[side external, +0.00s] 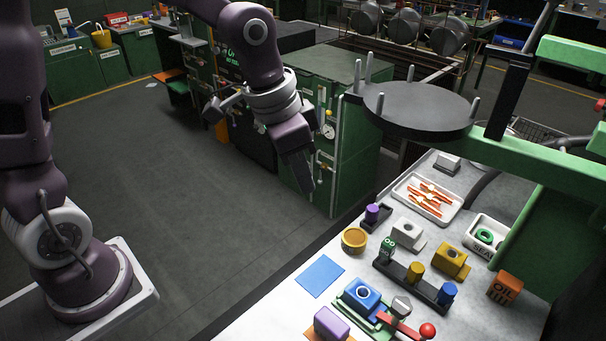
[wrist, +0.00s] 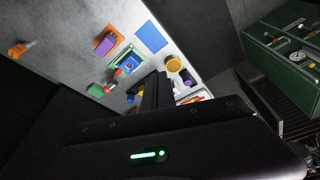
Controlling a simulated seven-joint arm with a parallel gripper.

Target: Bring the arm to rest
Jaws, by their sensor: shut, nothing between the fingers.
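My gripper (side external: 302,180) hangs in the air in the side external view, left of the workbench (side external: 262,315) and above the floor. Its fingers point down and are together, with nothing between them. In the wrist view the dark fingers (wrist: 155,92) also sit side by side, with part of the bench behind them. My gripper touches nothing that I can see. The fingers hide some of the bench objects in the wrist view.
The bench holds a blue block (side external: 362,295), a purple block (side external: 331,323), a yellow round container (side external: 354,240), a white tray (side external: 447,213) and an orange oil box (side external: 505,287). A dark round plate with pegs (side external: 417,106) stands above it. Green cabinets (side external: 345,150) stand behind my gripper.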

